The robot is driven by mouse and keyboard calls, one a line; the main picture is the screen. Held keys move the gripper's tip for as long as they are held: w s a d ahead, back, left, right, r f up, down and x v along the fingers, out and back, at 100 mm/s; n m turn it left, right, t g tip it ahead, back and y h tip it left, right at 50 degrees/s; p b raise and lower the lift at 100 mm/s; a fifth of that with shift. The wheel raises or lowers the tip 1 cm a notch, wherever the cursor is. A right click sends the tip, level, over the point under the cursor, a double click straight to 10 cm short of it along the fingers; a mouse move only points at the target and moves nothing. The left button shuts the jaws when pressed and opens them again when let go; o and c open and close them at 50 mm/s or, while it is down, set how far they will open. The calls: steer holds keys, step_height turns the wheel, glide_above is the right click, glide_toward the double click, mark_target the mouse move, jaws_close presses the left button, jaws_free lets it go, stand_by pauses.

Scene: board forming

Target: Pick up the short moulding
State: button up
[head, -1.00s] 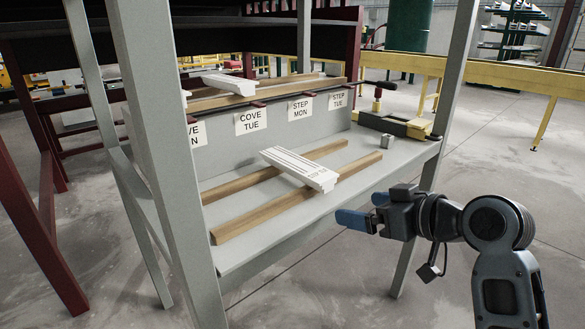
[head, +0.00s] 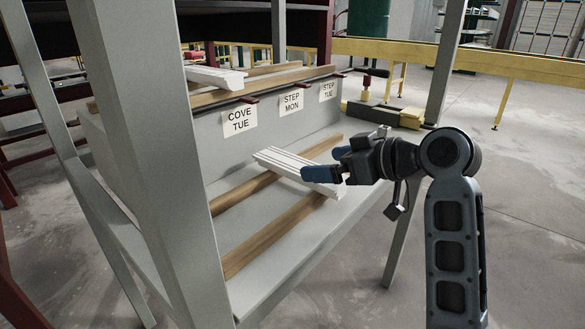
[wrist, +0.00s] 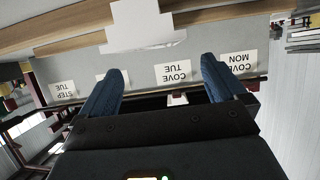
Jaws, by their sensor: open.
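A short white moulding (head: 280,161) with a grooved top lies across two wooden strips on the lower grey shelf (head: 300,251). Its near end is partly hidden behind my blue fingers in the head view. My gripper (head: 323,165) is open, with its fingers pointing left over that end in the picture. In the wrist view my fingers (wrist: 164,68) are spread with nothing between them. The moulding (wrist: 145,22) shows there beyond the fingertips, at the top edge and partly out of frame. Whether a finger touches it, I cannot tell.
Another white moulding (head: 215,77) lies on the upper rack, above signs such as COVE TUE (head: 239,120) and STEP MON (head: 291,101). A grey post (head: 135,130) stands at the left, another at the right.

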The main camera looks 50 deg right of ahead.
mark_target(299, 165)
steer(key=x, duration=0.6)
steer(key=shift+w+d+f, duration=0.2)
steer(key=shift+d+f, duration=0.05)
steer(key=shift+f, duration=0.05)
steer(key=shift+c, duration=0.3)
steer(key=c, duration=1.3)
